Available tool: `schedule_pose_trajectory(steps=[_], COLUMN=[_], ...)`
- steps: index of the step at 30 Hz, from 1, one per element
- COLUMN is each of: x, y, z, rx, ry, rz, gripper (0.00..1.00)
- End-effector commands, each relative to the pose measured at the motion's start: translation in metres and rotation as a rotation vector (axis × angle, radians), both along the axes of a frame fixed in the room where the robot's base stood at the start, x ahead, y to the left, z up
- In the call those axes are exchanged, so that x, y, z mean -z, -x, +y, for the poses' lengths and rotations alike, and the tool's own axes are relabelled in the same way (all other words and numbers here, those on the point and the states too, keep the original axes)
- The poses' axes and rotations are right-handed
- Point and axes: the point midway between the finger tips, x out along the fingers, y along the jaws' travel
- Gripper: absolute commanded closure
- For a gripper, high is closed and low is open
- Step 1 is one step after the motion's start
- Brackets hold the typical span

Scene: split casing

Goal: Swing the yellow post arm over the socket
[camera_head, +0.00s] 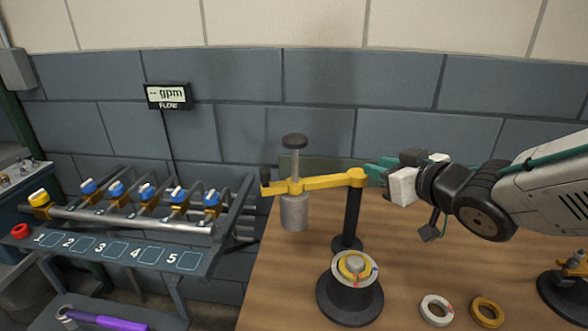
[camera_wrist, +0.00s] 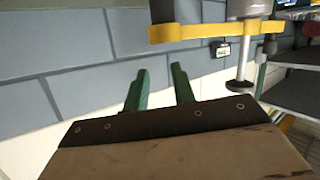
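The yellow post arm (camera_head: 325,182) sits on top of a black post (camera_head: 352,215) and points left in the head view. It carries a grey cylinder (camera_head: 294,212), a rod with a black knob (camera_head: 294,141) and a small dark handle at its far end. The socket (camera_head: 350,306) is a black round base with a ringed top, in front of the post; the cylinder is left of it, not above it. My gripper (camera_head: 374,173) is close to the right of the post top. In the wrist view its green fingers (camera_wrist: 160,88) are apart and empty, with the yellow arm (camera_wrist: 200,31) beyond them.
A white ring (camera_head: 436,311) and a yellow ring (camera_head: 487,313) lie on the wooden table (camera_head: 285,285) right of the socket. A dark-based fixture (camera_head: 565,295) stands at the right edge. A numbered valve rack (camera_head: 130,245) stands left of the table. A block wall is behind.

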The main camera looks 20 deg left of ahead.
Motion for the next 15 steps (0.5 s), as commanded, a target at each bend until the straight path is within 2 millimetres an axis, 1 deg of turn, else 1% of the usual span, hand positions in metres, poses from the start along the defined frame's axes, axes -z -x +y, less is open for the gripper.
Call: schedule_pose_trajectory(steps=[1, 3, 6, 10, 12, 15], x=[0.007, 0.008, 0.01, 0.01, 0.009, 0.009], y=[0.016, 0.039, 0.069, 0.091, 0.096, 0.097], z=[0.036, 0.072, 0.103, 0.121, 0.126, 0.135], rx=[-0.118, -0.262, -0.412, -0.514, -0.538, -0.551], ry=[-0.055, -0.138, -0.228, -0.292, -0.309, -0.317], rz=[-0.01, -0.021, -0.017, -0.007, -0.003, -0.002], gripper=[0.74, 0.74, 0.74, 0.74, 0.74, 0.74])
